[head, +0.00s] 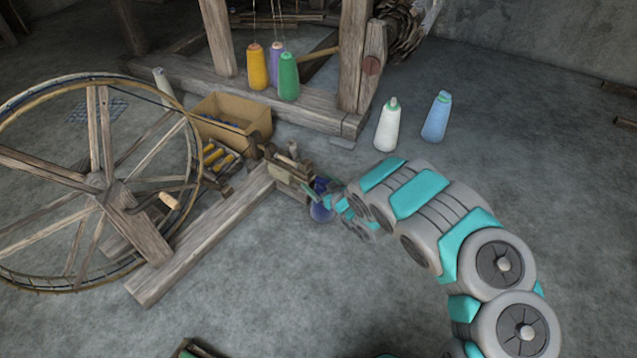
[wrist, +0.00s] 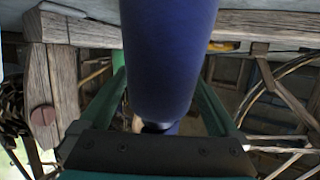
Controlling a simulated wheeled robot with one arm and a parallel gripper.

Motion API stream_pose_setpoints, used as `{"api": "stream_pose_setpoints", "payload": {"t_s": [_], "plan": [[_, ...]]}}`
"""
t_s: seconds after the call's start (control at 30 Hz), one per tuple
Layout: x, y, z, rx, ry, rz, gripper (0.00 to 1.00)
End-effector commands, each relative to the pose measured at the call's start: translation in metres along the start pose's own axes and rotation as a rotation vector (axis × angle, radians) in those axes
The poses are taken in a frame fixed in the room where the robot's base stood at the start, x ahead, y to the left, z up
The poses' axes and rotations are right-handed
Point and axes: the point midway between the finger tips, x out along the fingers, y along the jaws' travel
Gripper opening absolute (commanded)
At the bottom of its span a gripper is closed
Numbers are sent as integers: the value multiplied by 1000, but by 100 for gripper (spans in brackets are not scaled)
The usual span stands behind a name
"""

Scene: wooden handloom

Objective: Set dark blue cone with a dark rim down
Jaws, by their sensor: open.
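The dark blue cone (head: 321,213) is low at the floor by the end of the spinning wheel's wooden base in the head view, partly hidden by my gripper (head: 326,199). In the wrist view the cone (wrist: 168,55) fills the middle, its wide end toward the top of the picture and its narrow dark end near the palm. My gripper's two green fingers (wrist: 163,88) are open, one on each side of the cone. The dark rim is not clear in either view, and contact with the floor is hard to make out.
The spinning wheel (head: 100,183) stands at left, with a cardboard box (head: 236,119) behind its base. Yellow (head: 257,68), purple and green (head: 288,76) cones stand by the loom. White (head: 388,127) and light blue (head: 436,118) cones stand beyond my arm.

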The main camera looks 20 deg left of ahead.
Motion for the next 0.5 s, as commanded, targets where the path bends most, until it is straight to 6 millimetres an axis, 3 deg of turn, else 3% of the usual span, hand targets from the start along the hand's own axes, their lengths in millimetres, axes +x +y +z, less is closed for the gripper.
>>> {"api": "stream_pose_setpoints", "payload": {"t_s": [0.17,0.5], "plan": [[-7,0,-3,-1,1,-1,97],[-55,0,-2,-1,-4,1,97]]}}
